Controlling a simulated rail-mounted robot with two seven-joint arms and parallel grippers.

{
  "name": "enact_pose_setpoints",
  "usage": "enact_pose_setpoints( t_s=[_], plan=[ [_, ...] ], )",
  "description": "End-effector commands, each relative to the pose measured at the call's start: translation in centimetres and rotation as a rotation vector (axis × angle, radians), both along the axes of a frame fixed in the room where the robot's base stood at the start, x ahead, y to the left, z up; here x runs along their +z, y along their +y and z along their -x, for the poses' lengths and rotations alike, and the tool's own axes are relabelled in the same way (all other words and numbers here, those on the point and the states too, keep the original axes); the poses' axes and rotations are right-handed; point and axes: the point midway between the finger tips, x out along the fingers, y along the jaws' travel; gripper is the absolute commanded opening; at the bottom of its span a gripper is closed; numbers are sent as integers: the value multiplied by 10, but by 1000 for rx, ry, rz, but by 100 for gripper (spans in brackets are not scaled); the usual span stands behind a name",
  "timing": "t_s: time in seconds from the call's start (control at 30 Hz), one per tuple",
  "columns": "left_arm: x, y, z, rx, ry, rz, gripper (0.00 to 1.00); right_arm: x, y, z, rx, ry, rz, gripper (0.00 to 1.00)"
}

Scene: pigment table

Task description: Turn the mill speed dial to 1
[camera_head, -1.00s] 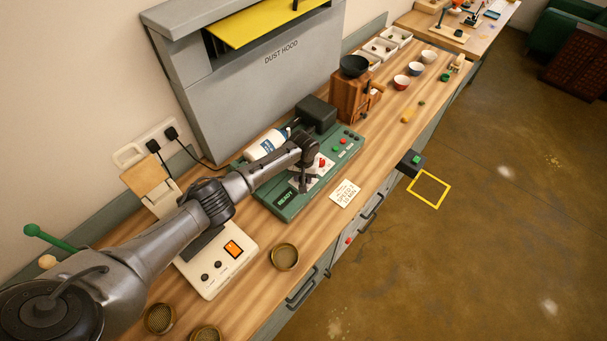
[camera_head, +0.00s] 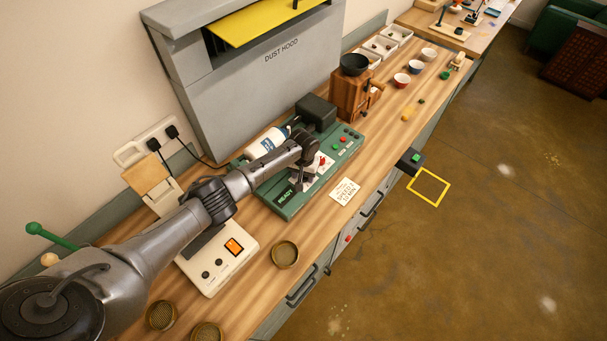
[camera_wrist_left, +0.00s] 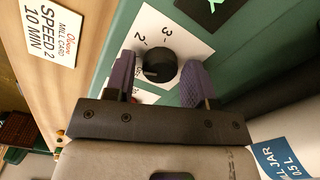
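The green mill (camera_head: 290,205) stands on the bench with a lit READY display. Its speed dial (camera_wrist_left: 160,65) is a round black knob on a white plate (camera_wrist_left: 196,45) in the left wrist view. The figures 3 and 2 show beside the knob; its pointer setting is not clear. My left gripper (camera_wrist_left: 158,76) is open, with one purple-grey finger on each side of the dial. I cannot tell whether either finger touches it. In the head view, the left gripper (camera_head: 301,180) is over the mill panel and hides the dial. My right gripper is not in view.
A mill card (camera_wrist_left: 52,30) reading SPEED 2, 10 MIN lies in front of the mill; it also shows in the head view (camera_head: 345,191). A white jar (camera_head: 266,142) lies behind the arm. A wooden grinder (camera_head: 350,95) stands beyond. A white device (camera_head: 217,262) is nearer.

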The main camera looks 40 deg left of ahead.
Motion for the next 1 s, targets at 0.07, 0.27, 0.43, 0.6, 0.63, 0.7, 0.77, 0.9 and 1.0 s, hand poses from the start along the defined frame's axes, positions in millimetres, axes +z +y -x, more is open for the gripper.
enact_pose_setpoints(
  t_s=[0.07,0.27,0.43,0.6,0.63,0.7,0.77,0.9,1.0],
  plan=[
    [0,0,0,0,0,0,58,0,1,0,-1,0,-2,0],
    [0,0,0,0,0,0,60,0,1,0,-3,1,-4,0],
    [8,0,0,0,0,0,60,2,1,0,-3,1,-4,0],
    [34,0,0,-2,-3,0,60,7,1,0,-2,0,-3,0],
    [40,0,-1,-1,-3,0,60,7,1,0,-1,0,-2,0],
    [55,0,-1,0,-4,-1,60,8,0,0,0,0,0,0],
    [66,0,-1,-1,-4,-1,60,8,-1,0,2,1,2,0],
    [92,1,-1,0,-4,-1,60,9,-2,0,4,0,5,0],
    [108,0,0,0,-2,-1,60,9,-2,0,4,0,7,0]
  ],
)
